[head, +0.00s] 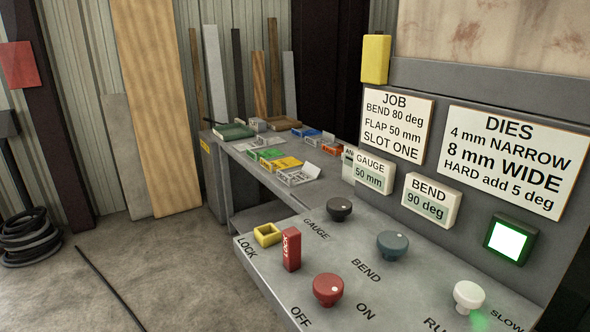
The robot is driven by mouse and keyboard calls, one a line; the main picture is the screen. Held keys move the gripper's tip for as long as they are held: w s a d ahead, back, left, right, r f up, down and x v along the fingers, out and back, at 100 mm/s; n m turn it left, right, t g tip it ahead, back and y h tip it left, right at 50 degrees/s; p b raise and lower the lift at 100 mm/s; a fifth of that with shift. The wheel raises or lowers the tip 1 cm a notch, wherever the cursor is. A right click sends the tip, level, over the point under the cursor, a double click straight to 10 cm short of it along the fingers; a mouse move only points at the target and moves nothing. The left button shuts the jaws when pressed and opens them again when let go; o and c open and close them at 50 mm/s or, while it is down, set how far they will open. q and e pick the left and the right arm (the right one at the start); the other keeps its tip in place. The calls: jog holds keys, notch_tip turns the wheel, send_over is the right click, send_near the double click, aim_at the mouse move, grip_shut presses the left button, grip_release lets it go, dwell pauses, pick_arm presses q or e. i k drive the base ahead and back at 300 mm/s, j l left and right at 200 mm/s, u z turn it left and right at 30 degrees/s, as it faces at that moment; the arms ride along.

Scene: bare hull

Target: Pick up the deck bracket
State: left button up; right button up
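I cannot pick out a deck bracket in the head view. Neither of my grippers is in view.
A grey control panel (385,290) fills the front right, with a red knob (328,290), a red lock (291,250) and a yellow hollow block (267,235). Boards lean at the back wall. A black hose coil (30,238) lies left. The concrete floor (150,270) is mostly clear.

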aim_at(296, 178)
jog(key=i+j+z, duration=0.1)
jog(key=i+j, duration=0.2)
jog(key=i+j+z, duration=0.1)
jog(key=i+j, duration=0.5)
jog(key=j, duration=0.2)
jog(key=i+j+z, duration=0.15)
jog(key=i+j, duration=0.15)
jog(key=i+j+z, duration=0.1)
jog(key=i+j, duration=0.15)
jog(key=j, duration=0.3)
jog(key=i+j+z, duration=0.1)
jog(key=i+j, duration=0.15)
jog(key=j, duration=0.2)
